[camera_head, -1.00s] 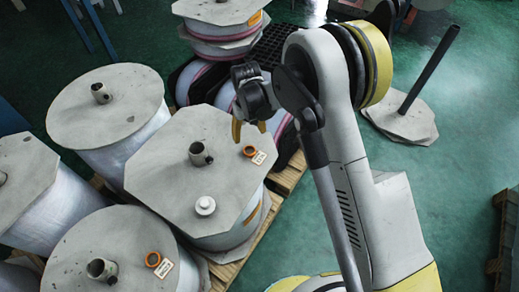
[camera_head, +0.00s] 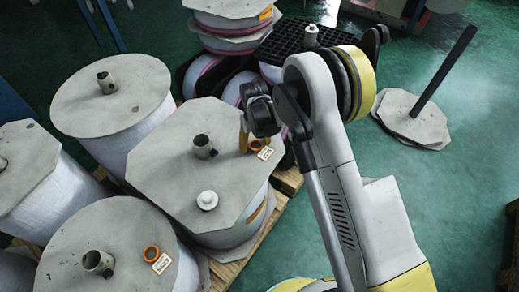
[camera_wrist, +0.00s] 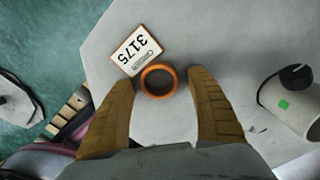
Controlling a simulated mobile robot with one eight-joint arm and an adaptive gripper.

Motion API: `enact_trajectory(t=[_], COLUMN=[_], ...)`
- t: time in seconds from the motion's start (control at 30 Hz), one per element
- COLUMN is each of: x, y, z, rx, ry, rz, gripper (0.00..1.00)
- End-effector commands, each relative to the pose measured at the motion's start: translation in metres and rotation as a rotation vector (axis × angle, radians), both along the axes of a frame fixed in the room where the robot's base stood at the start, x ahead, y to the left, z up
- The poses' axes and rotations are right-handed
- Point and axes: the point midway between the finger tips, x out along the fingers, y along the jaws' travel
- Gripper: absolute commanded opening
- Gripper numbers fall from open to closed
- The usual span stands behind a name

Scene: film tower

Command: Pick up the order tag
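The order tag is a white card (camera_wrist: 136,49) printed 3175 with an orange ring (camera_wrist: 158,80) beside it, lying on the grey octagonal top (camera_head: 170,160) of the middle spool. In the head view the card (camera_head: 265,153) and ring (camera_head: 256,145) are near that top's right edge. My gripper (camera_wrist: 161,88) is open, its two tan fingers on either side of the ring with gaps to both. In the head view my gripper (camera_head: 243,140) is just left of the tag. Another ring (camera_head: 150,253) with a card (camera_head: 161,263) lies on the front spool.
A metal core tube (camera_head: 202,147) and a white knob-like piece (camera_head: 207,200) stand on the same top; the tube (camera_wrist: 285,92) is right of my fingers in the wrist view. Other wrapped spools crowd the left. Green floor (camera_head: 460,160) is open at right.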

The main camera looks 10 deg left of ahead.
Motion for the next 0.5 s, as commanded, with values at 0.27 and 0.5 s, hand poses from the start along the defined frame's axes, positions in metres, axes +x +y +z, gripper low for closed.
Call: enact_trajectory(t=[0.27,0.5], x=[0.0001,0.0001], y=[-0.0001,-0.0001], z=[0.0003,0.0012], rx=[0.0,0.0], ry=[0.0,0.0], rz=[0.0,0.0], gripper=[0.26,0.26])
